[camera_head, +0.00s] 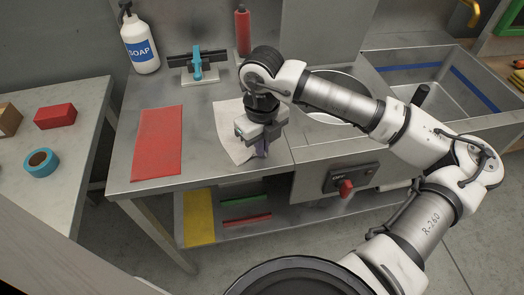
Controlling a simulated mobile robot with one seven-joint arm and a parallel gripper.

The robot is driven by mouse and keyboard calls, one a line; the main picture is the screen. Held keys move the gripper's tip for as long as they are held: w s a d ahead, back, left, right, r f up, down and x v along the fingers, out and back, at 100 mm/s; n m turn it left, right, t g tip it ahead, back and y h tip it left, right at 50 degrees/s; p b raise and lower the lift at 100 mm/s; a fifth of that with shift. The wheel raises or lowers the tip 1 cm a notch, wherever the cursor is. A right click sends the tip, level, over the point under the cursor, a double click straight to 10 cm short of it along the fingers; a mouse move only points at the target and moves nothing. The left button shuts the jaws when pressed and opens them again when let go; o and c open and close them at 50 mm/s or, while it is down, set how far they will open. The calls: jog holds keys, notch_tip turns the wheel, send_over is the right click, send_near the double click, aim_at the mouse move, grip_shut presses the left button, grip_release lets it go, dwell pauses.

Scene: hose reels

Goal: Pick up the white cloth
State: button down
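The white cloth (228,124) lies on the steel counter, to the right of a red cloth (158,143). My gripper (260,152) is directly over the cloth's right part and front edge, pointing down. The gripper and wrist hide part of the cloth. The fingertips are small and dark, and I cannot tell whether they are apart or closed on the cloth.
A soap bottle (139,44), a squeegee on a stand (197,66) and a red bottle (243,31) stand along the counter's back. A round basin (342,97) and a sink (440,88) are at right. A side table (75,165) at left holds a red block (55,116) and blue tape (41,163).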

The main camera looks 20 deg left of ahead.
notch_tip(320, 180, up, 12)
jog(key=p, duration=0.5)
notch_tip(320, 180, up, 18)
jog(key=p, duration=0.7)
